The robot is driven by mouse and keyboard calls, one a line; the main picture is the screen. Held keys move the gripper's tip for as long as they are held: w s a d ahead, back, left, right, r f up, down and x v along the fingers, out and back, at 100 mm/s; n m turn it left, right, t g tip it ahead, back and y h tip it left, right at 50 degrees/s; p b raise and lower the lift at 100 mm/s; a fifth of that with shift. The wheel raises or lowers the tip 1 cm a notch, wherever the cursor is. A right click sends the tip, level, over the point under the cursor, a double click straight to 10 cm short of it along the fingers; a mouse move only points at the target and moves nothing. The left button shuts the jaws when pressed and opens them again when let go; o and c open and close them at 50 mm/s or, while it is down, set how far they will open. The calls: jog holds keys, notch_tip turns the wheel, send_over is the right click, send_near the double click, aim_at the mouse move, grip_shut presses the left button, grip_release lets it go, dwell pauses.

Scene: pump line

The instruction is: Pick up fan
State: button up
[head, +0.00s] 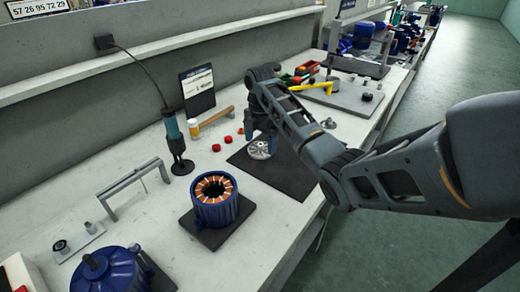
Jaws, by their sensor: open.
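The fan appears to be the pale grey, round, spoked part (259,151), lying on a dark mat (285,178) near the middle of the bench. My gripper (261,136) is open and points down right over it, at its back edge. My arm reaches in from the right of the head view. The fingers partly overlap the fan's far side, and I cannot tell whether they touch it.
A blue stator with copper windings (213,204) stands in front on a dark pad. A yellow tool (318,87) lies behind. A blue housing (103,272) is nearest.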

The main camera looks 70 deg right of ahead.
jog(key=shift+f, duration=0.75)
jog(key=shift+c, duration=0.2)
jog(key=c, duration=0.5)
jog(key=shift+o, duration=0.2)
jog(key=shift+r, duration=0.45)
jog(key=r, duration=0.3)
jog(key=shift+s+d+r+b, duration=0.3)
jog(key=shift+s+r, duration=0.05)
jog(key=shift+s, duration=0.05)
jog(key=s+d+r+p, duration=0.4)
jog(key=s+d+r, duration=0.1)
jog(key=s, duration=0.4)
jog(key=shift+d+r+p, duration=0.3)
jog(key=shift+d+r, duration=0.1)
jog(key=shift+r, duration=0.35)
